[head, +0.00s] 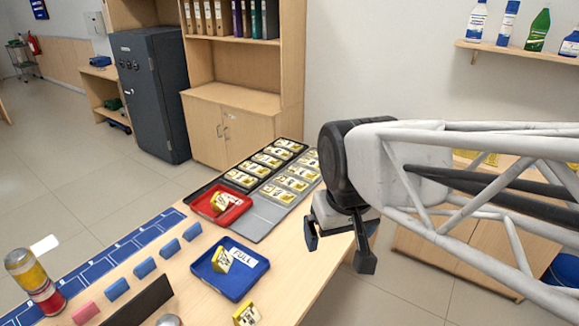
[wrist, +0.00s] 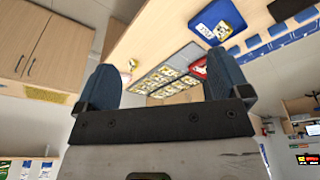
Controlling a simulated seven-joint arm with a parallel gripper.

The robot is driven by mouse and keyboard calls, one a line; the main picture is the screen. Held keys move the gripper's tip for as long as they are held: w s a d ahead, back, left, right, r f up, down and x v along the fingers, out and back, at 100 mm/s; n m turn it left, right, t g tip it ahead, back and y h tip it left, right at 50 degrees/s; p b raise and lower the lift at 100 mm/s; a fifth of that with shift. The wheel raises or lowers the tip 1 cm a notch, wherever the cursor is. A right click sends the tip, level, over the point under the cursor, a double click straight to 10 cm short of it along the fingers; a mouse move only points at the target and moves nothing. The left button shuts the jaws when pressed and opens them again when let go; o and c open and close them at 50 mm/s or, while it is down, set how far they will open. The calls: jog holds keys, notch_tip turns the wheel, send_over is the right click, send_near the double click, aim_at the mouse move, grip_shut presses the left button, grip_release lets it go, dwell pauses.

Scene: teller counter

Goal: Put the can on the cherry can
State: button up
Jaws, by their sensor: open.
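At the left end of the counter, a can with a yellow band and silver lid (head: 26,268) stands on a red can (head: 48,299), likely the cherry can. The pair looks slanted in the head view; I cannot tell whether that is real tilt. A silver round top (head: 168,320), perhaps another can, is cut off at the bottom edge. My gripper (head: 338,249) is open and empty, beyond the counter's right edge and far from the cans. Its two spread fingers show in the wrist view (wrist: 162,82), with no can visible between them.
A blue tray (head: 212,280) and a red tray (head: 206,210) hold yellow items. A grey tray of cards (head: 254,232) lies behind. Blue blocks (head: 145,267), a pink block (head: 86,312) and a dark upright panel (head: 140,300) stand near the cans.

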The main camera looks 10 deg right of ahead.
jog(key=shift+m, duration=0.6)
jog(key=s, duration=0.1)
jog(key=s+d+f, duration=0.2)
jog(key=s, duration=0.1)
